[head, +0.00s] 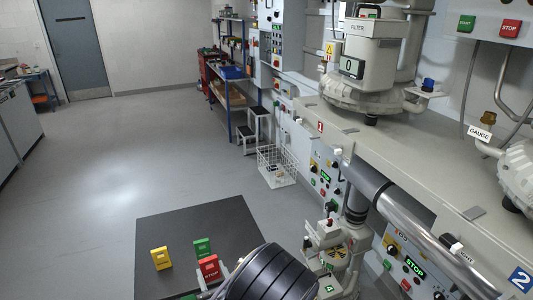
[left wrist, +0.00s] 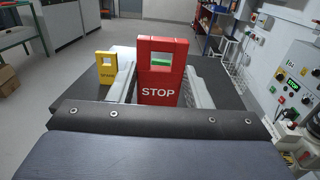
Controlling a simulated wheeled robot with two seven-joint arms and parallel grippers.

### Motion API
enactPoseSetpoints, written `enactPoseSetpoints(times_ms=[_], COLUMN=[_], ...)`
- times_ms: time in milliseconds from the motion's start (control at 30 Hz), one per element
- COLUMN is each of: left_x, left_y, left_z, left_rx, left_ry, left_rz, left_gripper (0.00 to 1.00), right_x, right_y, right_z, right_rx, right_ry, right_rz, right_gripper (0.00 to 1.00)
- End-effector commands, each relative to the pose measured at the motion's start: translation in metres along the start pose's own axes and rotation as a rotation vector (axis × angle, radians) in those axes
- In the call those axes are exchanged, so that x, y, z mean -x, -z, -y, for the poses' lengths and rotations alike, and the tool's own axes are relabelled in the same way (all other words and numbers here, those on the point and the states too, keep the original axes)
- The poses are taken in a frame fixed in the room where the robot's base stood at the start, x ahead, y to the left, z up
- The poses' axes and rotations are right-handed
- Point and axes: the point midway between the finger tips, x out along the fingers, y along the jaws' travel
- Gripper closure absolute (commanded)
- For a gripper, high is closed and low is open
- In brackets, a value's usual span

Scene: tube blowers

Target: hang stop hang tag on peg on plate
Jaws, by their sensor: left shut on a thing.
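The red STOP hang tag (head: 208,267) stands upright at the near part of a dark tabletop (head: 175,225) in the head view. It also shows large in the left wrist view (left wrist: 160,85), with a square window at its top. My left gripper (head: 212,279) is shut on it, one pale finger on each side; the fingers also show in the left wrist view (left wrist: 160,88). Whether the tag's bottom touches the tabletop is hidden. I cannot make out a peg on a plate with certainty in either view. My right gripper is not in view.
A yellow tag (head: 160,258) and a green tag (head: 202,248) stand close by on the tabletop. A pump machine with pipes (head: 420,215) and control panels (head: 325,175) fills the right side. A white wire basket (head: 277,168) is on the floor.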

Motion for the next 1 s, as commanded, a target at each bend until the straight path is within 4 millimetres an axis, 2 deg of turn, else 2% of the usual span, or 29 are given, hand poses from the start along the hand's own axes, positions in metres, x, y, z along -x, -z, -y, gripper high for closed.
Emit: enactPoseSetpoints(times_ms=[33,100,233,667,933,1000], left_x=[-0.011,-0.021,-0.03,-0.031,-0.01,-0.004], left_y=[0.008,0.015,0.022,0.025,0.045,0.049], left_z=[-0.018,-0.033,-0.048,-0.056,-0.069,-0.07], left_rx=[-0.007,-0.006,-0.002,-0.007,-0.018,-0.015], left_ry=[-0.017,-0.021,-0.024,0.004,0.337,0.399], left_rz=[-0.004,-0.003,-0.001,0.001,-0.005,-0.005], left_gripper=[0.77,0.77,0.77,0.77,0.77,0.77], right_x=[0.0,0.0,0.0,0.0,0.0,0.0], right_y=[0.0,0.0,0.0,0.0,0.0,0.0], right_z=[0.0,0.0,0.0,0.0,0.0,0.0], right_rx=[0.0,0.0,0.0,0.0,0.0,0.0], right_ry=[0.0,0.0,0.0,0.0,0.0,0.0], right_rz=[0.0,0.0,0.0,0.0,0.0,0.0], right_gripper=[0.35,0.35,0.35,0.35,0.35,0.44])
